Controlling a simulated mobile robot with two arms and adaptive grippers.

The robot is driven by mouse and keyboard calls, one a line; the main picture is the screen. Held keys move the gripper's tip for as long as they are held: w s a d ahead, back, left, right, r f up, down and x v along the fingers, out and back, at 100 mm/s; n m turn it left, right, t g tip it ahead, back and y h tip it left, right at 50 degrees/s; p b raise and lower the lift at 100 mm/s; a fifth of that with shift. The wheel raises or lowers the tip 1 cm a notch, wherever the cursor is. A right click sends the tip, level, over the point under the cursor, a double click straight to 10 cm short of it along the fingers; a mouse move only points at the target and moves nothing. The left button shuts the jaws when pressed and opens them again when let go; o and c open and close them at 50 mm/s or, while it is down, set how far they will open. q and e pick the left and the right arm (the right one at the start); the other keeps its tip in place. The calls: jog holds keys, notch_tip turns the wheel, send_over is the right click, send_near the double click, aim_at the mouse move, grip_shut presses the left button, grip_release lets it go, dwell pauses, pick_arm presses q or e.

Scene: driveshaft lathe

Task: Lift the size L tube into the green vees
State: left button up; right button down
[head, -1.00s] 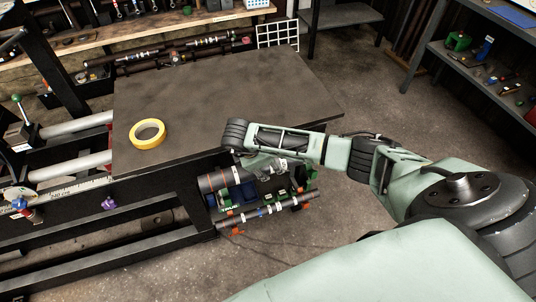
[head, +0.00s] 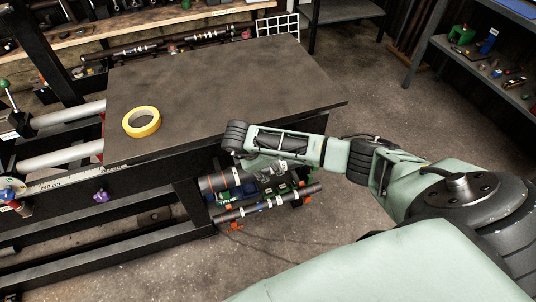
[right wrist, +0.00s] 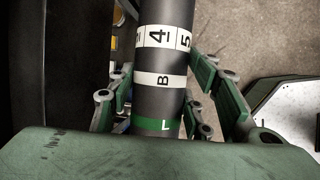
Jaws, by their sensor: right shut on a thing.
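The size L tube (right wrist: 160,95) is dark grey, with a green band marked L and white bands marked B, 4 and 5. In the right wrist view it runs up the middle between the fingers of my right gripper (right wrist: 172,85), which is shut on it. In the head view the tube (head: 222,180) shows beside the bench's right end, below its top. My right gripper (head: 262,166) is there, partly hidden by my forearm. Green parts (head: 280,190) show near the tube; I cannot tell whether they are the green vees. My left gripper is out of view.
A dark bench (head: 220,90) holds a yellow tape ring (head: 141,121); its top is otherwise clear. Another banded tube (head: 265,204) lies low, below the held one. A shelf (head: 480,70) with small parts stands at right. The floor (head: 320,230) beside the bench is open.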

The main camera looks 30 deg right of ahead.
jog(key=shift+w, duration=0.1)
jog(key=c, duration=0.9)
grip_release()
jog(key=shift+c, duration=0.2)
jog(key=shift+o, duration=0.6)
jog(key=shift+s+f, duration=0.25)
jog(key=w+v, duration=0.1)
jog(key=v, duration=1.1)
jog(key=shift+s+r, duration=0.2)
jog(key=shift+s, duration=0.2)
jog(key=shift+a, duration=0.1)
